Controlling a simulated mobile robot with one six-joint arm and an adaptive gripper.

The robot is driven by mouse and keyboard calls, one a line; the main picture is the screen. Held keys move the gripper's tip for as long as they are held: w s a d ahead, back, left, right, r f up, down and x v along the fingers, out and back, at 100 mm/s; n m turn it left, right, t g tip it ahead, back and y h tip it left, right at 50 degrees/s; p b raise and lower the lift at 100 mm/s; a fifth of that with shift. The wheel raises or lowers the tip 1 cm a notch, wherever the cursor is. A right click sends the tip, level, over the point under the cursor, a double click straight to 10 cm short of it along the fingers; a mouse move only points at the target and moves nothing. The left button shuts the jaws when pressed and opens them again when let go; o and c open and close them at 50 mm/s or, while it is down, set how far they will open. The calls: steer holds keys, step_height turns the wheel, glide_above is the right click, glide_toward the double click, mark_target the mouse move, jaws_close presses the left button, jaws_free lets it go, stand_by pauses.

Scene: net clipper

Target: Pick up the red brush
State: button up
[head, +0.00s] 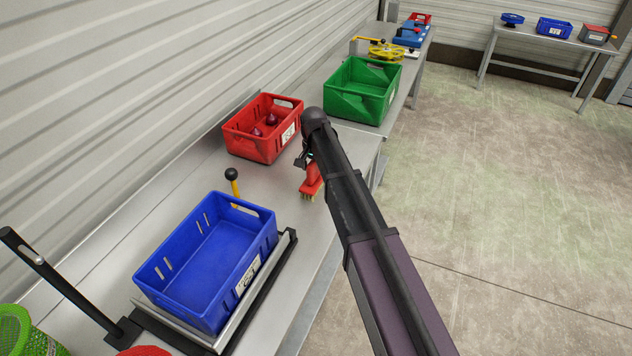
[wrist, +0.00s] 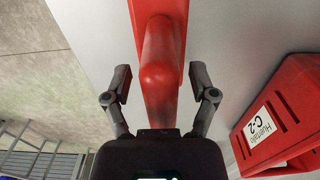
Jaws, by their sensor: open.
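The red brush (head: 311,182) lies on the metal table, beside the table's front edge, with its bristles toward the bottom of the head view. My arm hides part of it there. In the wrist view the brush's red handle (wrist: 160,75) runs between the two fingers of my gripper (wrist: 160,88). The fingers are open, one on each side of the handle, with a gap on both sides. In the head view my gripper (head: 305,158) is mostly hidden behind the arm, at the handle end of the brush.
A red crate (head: 252,148) with dark red items stands behind the brush; its label shows in the wrist view (wrist: 262,128). A green crate (head: 345,106) is farther along. An empty blue crate (head: 190,302) stands nearer. The floor at right is clear.

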jaws_close()
steer(key=shift+r, duration=0.2)
step_height(320, 180, up, 4)
steer(key=p, duration=0.4)
steer(key=shift+f, duration=0.15)
steer(key=s+d, duration=0.2)
steer(key=s, duration=0.5)
steer(key=s+d+p, duration=0.1)
steer(key=s+d, duration=0.1)
steer(key=s, duration=0.6)
steer(key=shift+s+d+r, duration=0.2)
steer(key=shift+d+r, duration=0.05)
steer(key=shift+r, duration=0.2)
steer(key=c, duration=0.7)
jaws_free()
jaws_close()
